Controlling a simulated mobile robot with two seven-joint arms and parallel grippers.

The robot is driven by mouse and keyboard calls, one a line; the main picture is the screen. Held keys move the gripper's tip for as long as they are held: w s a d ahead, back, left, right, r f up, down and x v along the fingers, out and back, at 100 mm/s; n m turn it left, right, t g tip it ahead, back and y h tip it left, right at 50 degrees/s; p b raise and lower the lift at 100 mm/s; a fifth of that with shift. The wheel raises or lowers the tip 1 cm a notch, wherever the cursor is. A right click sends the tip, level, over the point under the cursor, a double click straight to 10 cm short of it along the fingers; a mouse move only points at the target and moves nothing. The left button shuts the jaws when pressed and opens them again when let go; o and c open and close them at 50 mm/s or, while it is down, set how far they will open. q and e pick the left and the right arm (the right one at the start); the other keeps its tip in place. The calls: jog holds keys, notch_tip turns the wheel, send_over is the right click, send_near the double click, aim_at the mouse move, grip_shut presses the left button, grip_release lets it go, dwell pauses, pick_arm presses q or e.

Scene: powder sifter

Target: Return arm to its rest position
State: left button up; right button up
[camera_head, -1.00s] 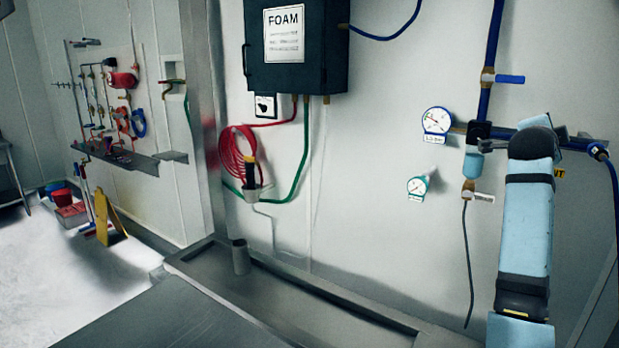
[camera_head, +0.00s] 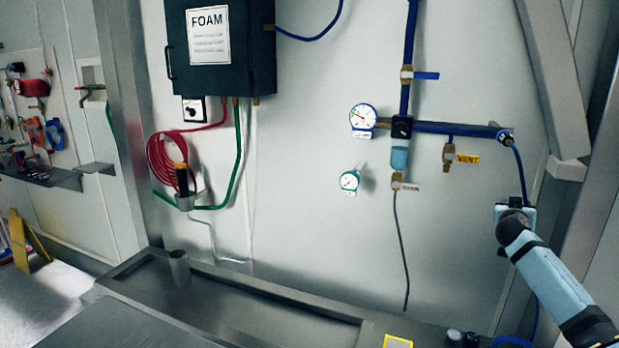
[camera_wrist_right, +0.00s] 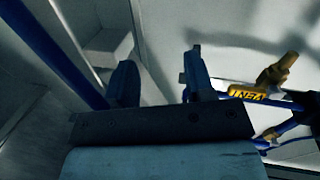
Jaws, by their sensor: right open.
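My right arm (camera_head: 548,276) comes in from the lower right in the head view, its light blue links in front of the wall beside the steel post. Its fingers cannot be made out there. In the right wrist view my right gripper (camera_wrist_right: 162,84) is open, its two fingers apart with nothing between them. A yellow vent tag (camera_wrist_right: 250,95) and a brass valve (camera_wrist_right: 279,72) show to the right of the fingers and apart from them. My left gripper is not in view.
A blue pipe (camera_head: 450,128) with gauges (camera_head: 363,116) runs along the wall. A steel post (camera_head: 555,80) stands at the right, close to my arm. A dark foam box (camera_head: 220,50) hangs at the upper left. A steel trough (camera_head: 240,310) lies below.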

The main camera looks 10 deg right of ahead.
jog(key=w+a+f+n+t+y, duration=0.2)
jog(key=w+a+n+t+y, duration=0.25)
jog(key=a+n+y, duration=0.6)
jog(key=s+a+f+n+g+y, duration=0.1)
jog(key=s+a+f, duration=0.6)
jog(key=a+f, duration=0.45)
jog(key=s+a+f+n+g+y, duration=0.1)
jog(key=s+a+f+n+y, duration=0.1)
jog(key=s+a+f, duration=0.9)
jog(key=s+a+f+m+g+y, duration=0.1)
jog(key=s+a+f+g+y, duration=0.15)
jog(key=s+a+f, duration=1.05)
jog(key=s+a+r+m+p, duration=0.1)
jog(key=s+a, duration=0.1)
jog(key=s, duration=0.5)
jog(key=s+a+r+m+g+p, duration=0.1)
jog(key=s+a+p, duration=0.1)
jog(key=s, duration=0.4)
jog(key=shift+s+a+r+p, duration=0.3)
jog(key=shift+s+a, duration=0.1)
jog(key=shift+a, duration=0.35)
